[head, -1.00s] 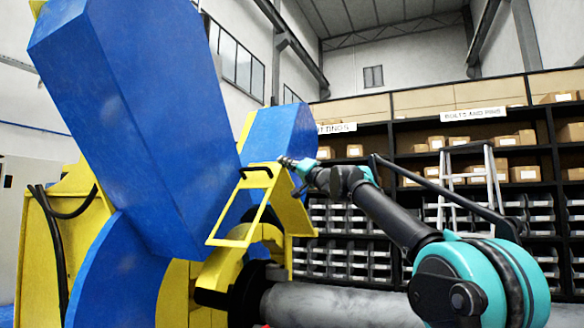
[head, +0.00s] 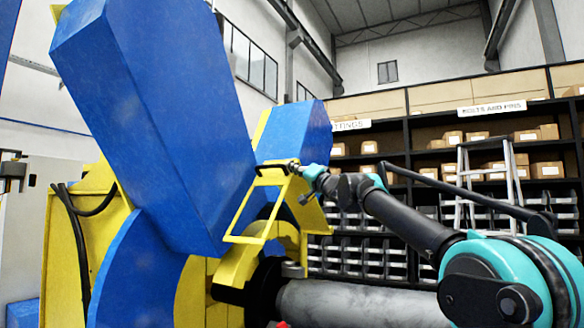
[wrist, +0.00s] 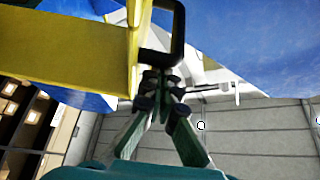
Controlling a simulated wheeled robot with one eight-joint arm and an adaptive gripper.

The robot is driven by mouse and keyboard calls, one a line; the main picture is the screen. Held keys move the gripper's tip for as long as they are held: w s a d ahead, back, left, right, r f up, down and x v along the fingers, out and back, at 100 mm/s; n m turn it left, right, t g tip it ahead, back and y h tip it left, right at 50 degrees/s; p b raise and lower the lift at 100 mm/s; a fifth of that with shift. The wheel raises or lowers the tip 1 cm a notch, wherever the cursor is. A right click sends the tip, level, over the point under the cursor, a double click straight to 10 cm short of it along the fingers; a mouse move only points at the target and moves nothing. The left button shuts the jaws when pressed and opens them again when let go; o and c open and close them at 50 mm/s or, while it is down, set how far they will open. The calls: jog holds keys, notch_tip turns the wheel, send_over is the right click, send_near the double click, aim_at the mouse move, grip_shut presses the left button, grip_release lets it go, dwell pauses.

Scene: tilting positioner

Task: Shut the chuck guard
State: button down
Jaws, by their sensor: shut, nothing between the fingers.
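The chuck guard is a yellow open frame (head: 270,182) with a yellow side plate. It stands tilted up above the black chuck (head: 262,290) in the head view. A black looped handle (head: 271,166) is on its upper edge. In the wrist view the guard (wrist: 70,45) fills the upper left and the handle (wrist: 178,35) is at top centre. My gripper (head: 293,165) is shut and empty, its tips close beside the handle. In the wrist view the fingertips (wrist: 158,78) meet just below the handle's lower end; whether they touch it I cannot tell.
The big blue positioner arm (head: 150,120) rises left of the guard, and a smaller blue block (head: 295,135) stands behind it. A thick grey pipe (head: 350,303) runs right from the chuck, below my arm. Shelving (head: 410,150) and a stepladder (head: 463,190) stand behind.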

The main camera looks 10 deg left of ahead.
jog(key=s+f+n+g+y, duration=0.2)
jog(key=f+n, duration=0.2)
jog(key=f, duration=0.7)
jog(key=s+a+f+n+g+y, duration=0.1)
jog(key=f+n, duration=0.4)
jog(key=f, duration=0.7)
jog(key=s+a+f+n+g+y, duration=0.1)
jog(key=s+f+n+g+y, duration=0.1)
jog(key=f, duration=1)
jog(key=shift+s+n+g+y, duration=0.3)
jog(key=shift+s+n+g, duration=0.25)
jog(key=shift+n+g, duration=0.7)
jog(key=shift+f, duration=0.1)
